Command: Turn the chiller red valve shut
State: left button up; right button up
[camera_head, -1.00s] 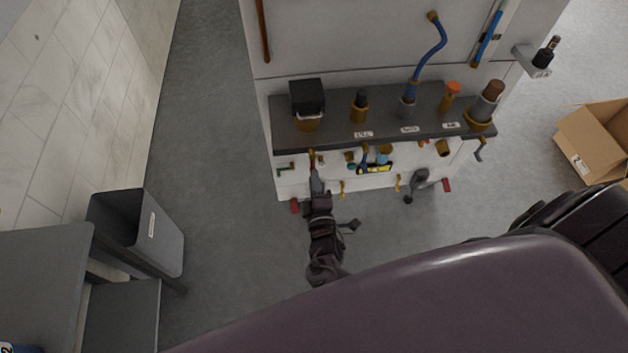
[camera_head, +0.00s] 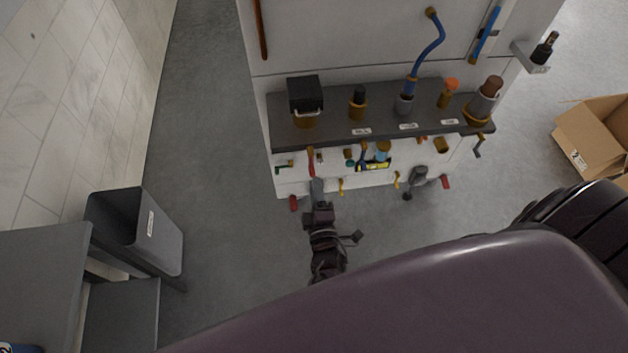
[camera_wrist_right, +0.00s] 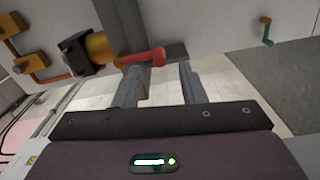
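The red valve (camera_head: 311,162) is a red lever on the lower front of the white machine, below its dark shelf, at the left. In the right wrist view the red handle (camera_wrist_right: 142,58) sticks out to the right from an orange-brown fitting (camera_wrist_right: 100,47). My right gripper (camera_head: 317,184) is just in front of the handle, on the picture's lower side. In the right wrist view my right gripper (camera_wrist_right: 162,68) is open with nothing between its fingers. The handle's rounded end lies just beyond the fingertips; I cannot tell whether they touch. My left gripper is not in view.
Other fittings, such as a yellow-and-black part (camera_head: 372,167), sit close by on the right. The dark shelf (camera_head: 335,132) overhangs the valve. A grey bin (camera_head: 160,235) stands at the left and an open cardboard box (camera_head: 592,140) at the right. The floor between is clear.

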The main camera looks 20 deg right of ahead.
jog(key=v, duration=0.4)
dwell(0.4)
jog(key=s+d+f+m+g+y, duration=0.15)
jog(key=s+f+g, duration=0.3)
jog(key=f, duration=0.65)
jog(key=s+d+f+m+g+y, duration=0.1)
jog(key=s+d+f+m+g, duration=0.3)
jog(key=f, duration=0.6)
jog(key=s+f+m+g+y, duration=0.1)
jog(key=s+f+g, duration=0.3)
jog(key=s, duration=0.7)
jog(key=s+f+m+g+y, duration=0.1)
jog(key=s+f+m+g, duration=0.3)
jog(key=s+f, duration=0.3)
jog(key=s, duration=0.4)
jog(key=shift+s+a+f, duration=0.2)
jog(key=shift+f, duration=0.05)
jog(key=shift+s+y, duration=0.1)
jog(key=shift+y, duration=0.15)
